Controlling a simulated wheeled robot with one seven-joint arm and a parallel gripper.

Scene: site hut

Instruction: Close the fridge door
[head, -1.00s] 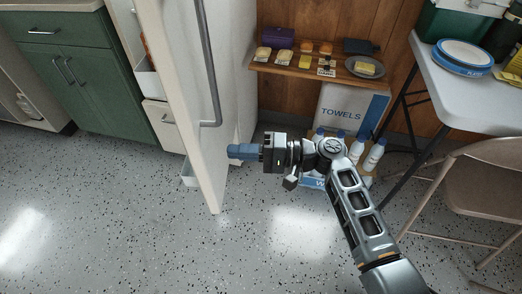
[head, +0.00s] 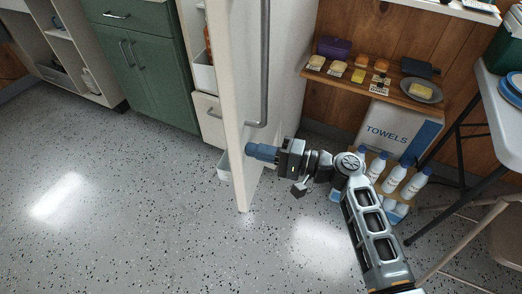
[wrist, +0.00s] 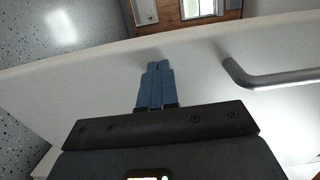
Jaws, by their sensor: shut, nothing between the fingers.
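The fridge door (head: 234,100) is white and stands open, seen nearly edge-on in the head view, with its grey bar handle (head: 264,70) on the right face. Door bins (head: 204,76) show on its left side. My gripper (head: 249,150) is shut and empty, with blue fingertips at the door's outer face, below the handle. In the wrist view the fingers (wrist: 155,85) point at the white door panel (wrist: 100,75), and the handle (wrist: 270,78) is to their right. I cannot tell for sure whether the fingertips touch the door.
Green cabinets (head: 143,65) stand left of the fridge. A wooden shelf (head: 345,80) with food items, a towels box (head: 398,132) and white bottles (head: 394,178) are on the right, near my arm. A folding chair (head: 480,222) is at right. The speckled floor (head: 120,220) at left is clear.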

